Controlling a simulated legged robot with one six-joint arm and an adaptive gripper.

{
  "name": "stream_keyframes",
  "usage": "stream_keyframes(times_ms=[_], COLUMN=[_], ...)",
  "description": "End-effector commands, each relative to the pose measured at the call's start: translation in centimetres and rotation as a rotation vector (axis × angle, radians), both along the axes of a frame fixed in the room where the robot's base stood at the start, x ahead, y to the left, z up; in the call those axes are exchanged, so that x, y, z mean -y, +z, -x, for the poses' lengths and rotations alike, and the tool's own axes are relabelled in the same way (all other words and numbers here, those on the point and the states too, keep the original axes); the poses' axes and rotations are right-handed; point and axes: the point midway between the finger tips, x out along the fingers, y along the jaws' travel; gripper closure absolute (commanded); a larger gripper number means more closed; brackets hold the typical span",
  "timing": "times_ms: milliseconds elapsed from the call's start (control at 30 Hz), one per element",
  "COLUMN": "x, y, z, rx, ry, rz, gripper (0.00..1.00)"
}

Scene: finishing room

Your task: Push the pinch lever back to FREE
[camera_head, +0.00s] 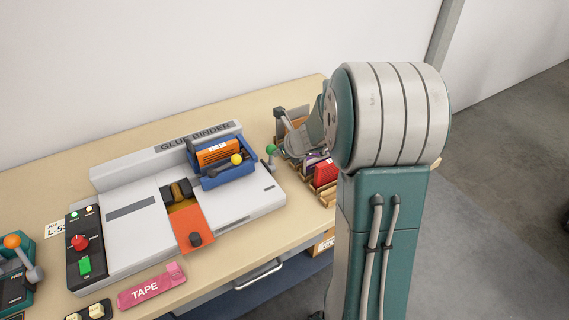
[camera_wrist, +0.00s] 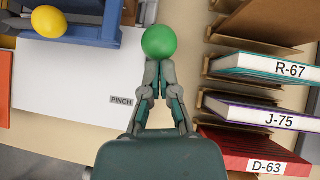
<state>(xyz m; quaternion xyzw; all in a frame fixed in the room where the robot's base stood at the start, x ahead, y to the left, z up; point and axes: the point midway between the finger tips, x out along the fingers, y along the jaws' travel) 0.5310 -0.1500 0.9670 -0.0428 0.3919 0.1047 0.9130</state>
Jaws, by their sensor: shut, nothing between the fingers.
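The pinch lever's green ball knob (camera_head: 271,149) stands at the right end of the glue binder (camera_head: 262,200). The knob also shows in the wrist view (camera_wrist: 159,42), beside the PINCH label on the white housing. My gripper (camera_wrist: 160,68) is shut and empty, with its fingertips right at the near side of the green knob. I cannot tell whether they touch it. The lever's stem is hidden under the knob and fingers, and no FREE mark is readable beside it.
A rack of labelled books (camera_wrist: 268,115) stands close on the right of the gripper. A blue carriage (camera_head: 225,178) with a yellow knob (camera_wrist: 49,21) is on the left. A pink TAPE block (camera_head: 150,289) lies at the table's front. A device with an orange-knobbed lever (camera_head: 12,241) stands far left.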

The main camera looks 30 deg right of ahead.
Motion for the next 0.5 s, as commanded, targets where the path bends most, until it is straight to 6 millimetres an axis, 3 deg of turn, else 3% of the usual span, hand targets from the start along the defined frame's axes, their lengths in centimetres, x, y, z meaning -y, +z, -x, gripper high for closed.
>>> stream_keyframes(times_ms=[500], x=[-0.2], y=[1.0], z=[-4.3], rx=[0.0], ry=[0.001], rz=[-0.001], gripper=[1.0])
